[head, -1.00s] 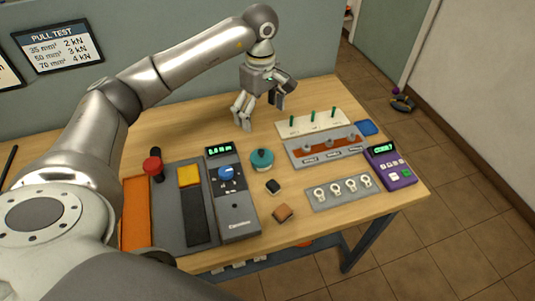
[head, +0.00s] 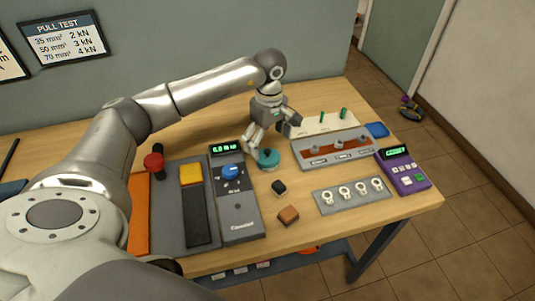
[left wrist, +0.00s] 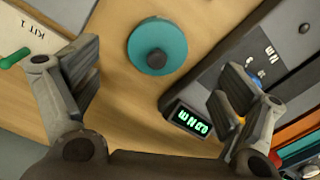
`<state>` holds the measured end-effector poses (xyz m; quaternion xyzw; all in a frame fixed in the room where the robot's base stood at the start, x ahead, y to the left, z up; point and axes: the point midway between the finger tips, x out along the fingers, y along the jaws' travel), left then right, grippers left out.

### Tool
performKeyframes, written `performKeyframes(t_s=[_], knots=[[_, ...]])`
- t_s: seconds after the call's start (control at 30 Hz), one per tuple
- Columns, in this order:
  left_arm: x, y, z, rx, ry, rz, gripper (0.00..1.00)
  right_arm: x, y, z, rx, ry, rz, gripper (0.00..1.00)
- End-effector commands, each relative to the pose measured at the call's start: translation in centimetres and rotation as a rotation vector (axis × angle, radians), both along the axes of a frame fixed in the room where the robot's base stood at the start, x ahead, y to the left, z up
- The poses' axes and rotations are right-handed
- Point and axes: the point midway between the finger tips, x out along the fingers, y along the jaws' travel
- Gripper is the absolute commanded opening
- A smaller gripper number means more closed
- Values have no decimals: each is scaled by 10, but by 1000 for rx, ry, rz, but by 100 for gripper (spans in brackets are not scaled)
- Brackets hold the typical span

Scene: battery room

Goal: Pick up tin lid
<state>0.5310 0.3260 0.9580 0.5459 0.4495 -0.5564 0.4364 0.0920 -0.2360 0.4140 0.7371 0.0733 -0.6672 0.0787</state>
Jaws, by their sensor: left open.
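The tin lid looks to be the round teal disc with a dark knob (head: 268,161) on the wooden table, right of the grey tester. In the left wrist view the teal lid (left wrist: 145,50) lies ahead between my open fingers, nearer the top of the picture. My left gripper (head: 268,143) is open and empty, just above and behind the lid in the head view, pointing down. It also shows in the left wrist view (left wrist: 155,100), its fingers apart on both sides and not touching the lid. Whether a tin sits beneath the lid cannot be told. My right gripper is not in view.
A grey tester (head: 237,208) with a blue knob stands close left of the lid. A white board with green pegs (head: 313,124), a terminal rack (head: 330,148) and a purple meter (head: 404,171) are to the right. Small black (head: 279,187) and brown (head: 288,215) blocks lie in front.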

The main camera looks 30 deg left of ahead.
Motion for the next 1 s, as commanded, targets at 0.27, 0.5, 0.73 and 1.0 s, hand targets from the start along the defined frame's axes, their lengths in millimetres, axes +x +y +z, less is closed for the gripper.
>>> performKeyframes(t_s=[0.27, 0.5, 0.73, 1.0], knots=[[2, 2, -37, -1, 5, 1, 93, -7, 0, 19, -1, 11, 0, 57], [3, 2, -51, 0, 1, -1, 93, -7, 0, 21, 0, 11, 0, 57], [2, 2, -51, -1, 1, 0, 80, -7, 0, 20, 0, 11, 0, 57], [3, 3, -50, -1, 1, 0, 55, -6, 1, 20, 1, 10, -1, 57]])
